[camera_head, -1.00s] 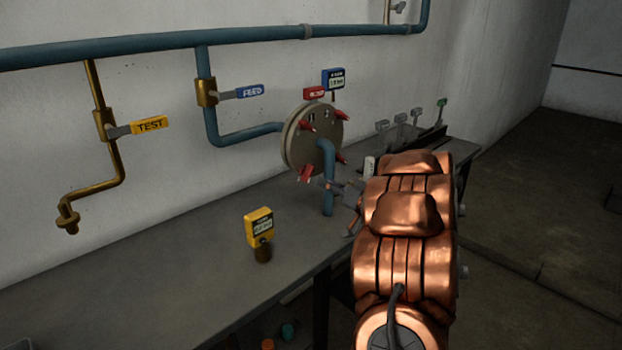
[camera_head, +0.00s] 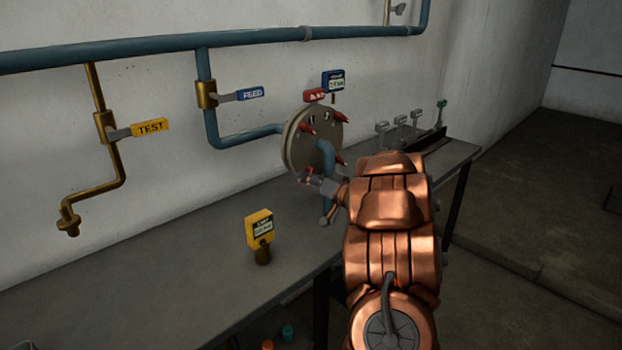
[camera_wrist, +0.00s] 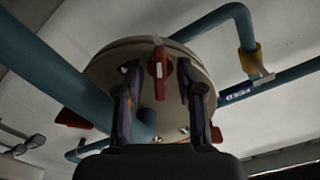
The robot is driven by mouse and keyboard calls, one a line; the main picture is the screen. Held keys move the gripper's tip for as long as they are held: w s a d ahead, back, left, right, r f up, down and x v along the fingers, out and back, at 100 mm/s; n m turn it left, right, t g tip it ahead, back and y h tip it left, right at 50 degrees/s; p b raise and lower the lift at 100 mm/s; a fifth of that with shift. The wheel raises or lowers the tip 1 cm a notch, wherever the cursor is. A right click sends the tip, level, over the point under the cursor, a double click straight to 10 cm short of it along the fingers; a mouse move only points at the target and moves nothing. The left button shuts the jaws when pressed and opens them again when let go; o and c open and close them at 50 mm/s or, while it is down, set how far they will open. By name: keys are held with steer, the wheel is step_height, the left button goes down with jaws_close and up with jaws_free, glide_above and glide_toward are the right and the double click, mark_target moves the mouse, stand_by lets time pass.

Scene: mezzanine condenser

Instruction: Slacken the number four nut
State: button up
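The round grey-tan cover plate (camera_head: 297,140) stands at the end of the blue pipe, with several red winged nuts around its rim. In the wrist view, one red nut (camera_wrist: 159,70) with a pale mark is at the top centre of the plate (camera_wrist: 110,68). I cannot read a number on it. My gripper (camera_wrist: 159,92) is open, its two dark fingers apart on either side of that nut in the picture; whether they reach it in depth I cannot tell. In the head view my gripper (camera_head: 311,178) is at the plate's lower edge and largely covers the nut there.
A blue pipe (camera_head: 326,160) bends down from the plate beside my gripper. A yellow gauge (camera_head: 260,228) stands on the grey bench (camera_head: 180,265). FEED (camera_head: 250,93) and TEST (camera_head: 150,127) valve handles are on the left. Red and blue tags sit above the plate.

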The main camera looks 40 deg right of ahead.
jaws_close()
steer(key=shift+n, duration=0.4)
steer(key=shift+d+n+b, duration=0.15)
steer(key=shift+n+b, duration=4.95)
steer(key=shift+n, duration=2.7)
steer(key=shift+o, duration=0.5)
jaws_free()
